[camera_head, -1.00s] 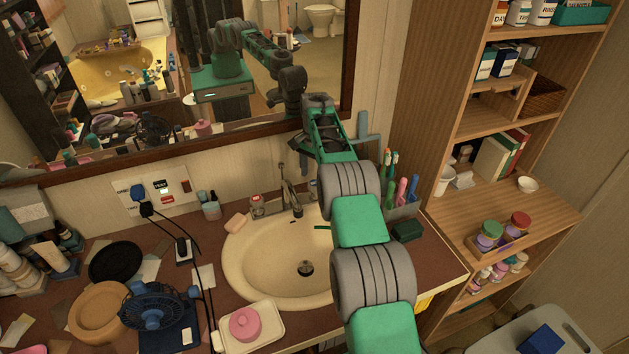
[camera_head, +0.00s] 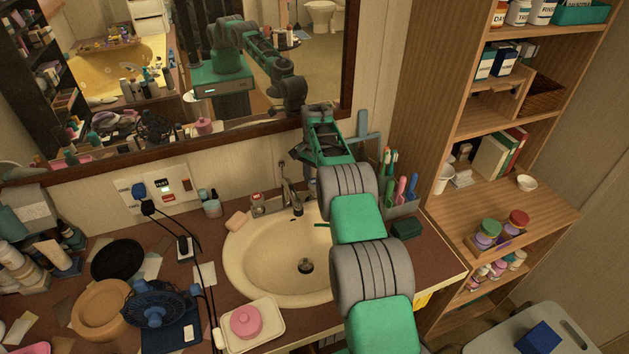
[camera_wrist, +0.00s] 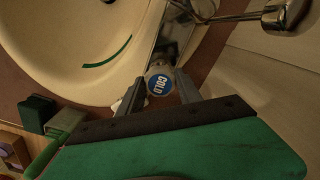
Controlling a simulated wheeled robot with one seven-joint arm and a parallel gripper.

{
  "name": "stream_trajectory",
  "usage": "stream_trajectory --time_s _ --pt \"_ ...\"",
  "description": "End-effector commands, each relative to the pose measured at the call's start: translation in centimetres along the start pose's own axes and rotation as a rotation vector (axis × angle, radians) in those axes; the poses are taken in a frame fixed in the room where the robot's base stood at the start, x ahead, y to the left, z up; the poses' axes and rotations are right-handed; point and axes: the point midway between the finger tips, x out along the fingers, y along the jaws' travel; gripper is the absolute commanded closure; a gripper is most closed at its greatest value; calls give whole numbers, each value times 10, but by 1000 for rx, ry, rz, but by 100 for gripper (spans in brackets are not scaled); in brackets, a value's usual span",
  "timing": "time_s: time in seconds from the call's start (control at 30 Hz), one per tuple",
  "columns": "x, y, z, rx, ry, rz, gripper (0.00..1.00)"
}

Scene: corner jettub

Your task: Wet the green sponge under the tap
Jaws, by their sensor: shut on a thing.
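In the wrist view my gripper (camera_wrist: 160,92) has its two fingers on either side of the tap's cold knob (camera_wrist: 159,84), a round handle with a blue COLD disc, and is shut on it. In the head view my arm hides the gripper. The chrome tap (camera_head: 291,190) stands behind the cream basin (camera_head: 240,265); no running water shows. A dark green block that looks like the sponge (camera_head: 407,229) lies on the counter right of the basin, apart from my gripper; it also shows in the wrist view (camera_wrist: 36,113). A thin green strip (camera_wrist: 107,53) shows inside the basin.
A toothbrush holder (camera_head: 402,208) stands behind the green block. Soap (camera_head: 237,221) and the red-topped hot knob (camera_head: 257,203) are left of the tap. A pink round dish (camera_head: 247,322) on a tray, a blue fan (camera_head: 160,303) and cables crowd the left counter. Shelves (camera_head: 490,205) rise at the right.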

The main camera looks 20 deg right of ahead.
Motion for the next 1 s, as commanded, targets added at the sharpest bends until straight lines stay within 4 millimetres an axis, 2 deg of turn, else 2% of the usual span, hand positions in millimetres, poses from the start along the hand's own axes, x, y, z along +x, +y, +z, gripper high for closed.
stream_trajectory --time_s 0.03,0.27,0.67,1.0 --pt "0 0 0 0 0 0 80" --pt "0 0 0 0 0 0 99" --pt "2 0 0 -79 1 -1 99" --pt "1 -1 0 -311 2 -1 99"
